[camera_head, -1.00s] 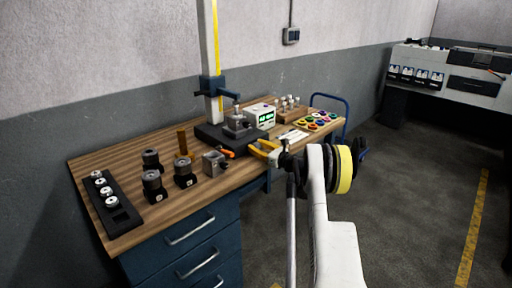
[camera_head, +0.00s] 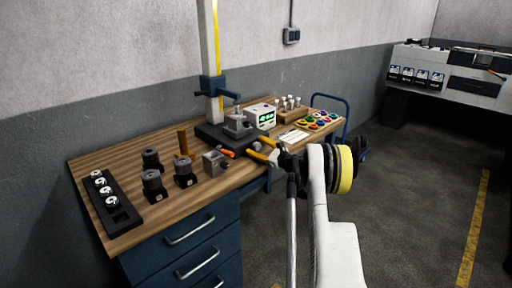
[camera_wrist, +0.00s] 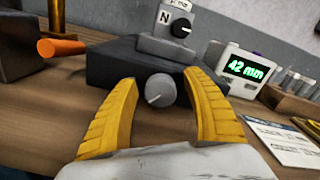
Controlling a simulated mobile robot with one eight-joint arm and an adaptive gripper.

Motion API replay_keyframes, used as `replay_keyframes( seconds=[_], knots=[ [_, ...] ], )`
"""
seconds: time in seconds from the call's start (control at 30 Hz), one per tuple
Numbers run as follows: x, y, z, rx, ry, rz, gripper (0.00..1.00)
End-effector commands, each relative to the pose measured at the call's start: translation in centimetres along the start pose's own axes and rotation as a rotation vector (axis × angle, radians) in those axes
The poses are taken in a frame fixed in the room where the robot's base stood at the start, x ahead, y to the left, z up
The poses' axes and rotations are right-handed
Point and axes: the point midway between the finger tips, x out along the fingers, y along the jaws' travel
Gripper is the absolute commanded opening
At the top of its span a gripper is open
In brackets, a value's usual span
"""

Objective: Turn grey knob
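The grey knob (camera_wrist: 160,89) sits on the front face of a dark block (camera_wrist: 108,66), with a pale pointer line slanting down to the left. My gripper (camera_wrist: 160,84) is open, its two yellow fingers on the left and right of the knob, with visible gaps. I cannot tell whether the fingertips reach past its face. In the head view my gripper (camera_head: 262,150) is at the front edge of the dark block (camera_head: 212,135); the knob is not clear there.
An orange handle (camera_wrist: 62,47) juts out left of the knob. A black knob (camera_wrist: 181,28) marked N is above. A display (camera_wrist: 240,70) reading 42 mm stands right, near a card (camera_wrist: 285,140). Black holders (camera_head: 153,185) and a tray (camera_head: 122,216) occupy the bench's left.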

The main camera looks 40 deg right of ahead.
Motion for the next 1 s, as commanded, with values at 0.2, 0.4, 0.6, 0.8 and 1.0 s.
replay_keyframes(
  seconds=[0.2, 0.4, 0.6, 0.8, 1.0],
  knots=[
    [-1.2, -0.1, -0.1, 0.000, 0.001, -0.002, 0.57],
    [-5.4, -0.1, 0.0, 0.000, 0.001, -0.003, 0.57],
    [-9.6, -0.1, 0.0, 0.000, 0.001, -0.003, 0.57],
    [-11.7, 0.0, 0.0, 0.000, 0.000, -0.001, 0.57],
    [-12.0, 0.0, 0.0, 0.000, 0.000, 0.000, 0.57]
  ],
)
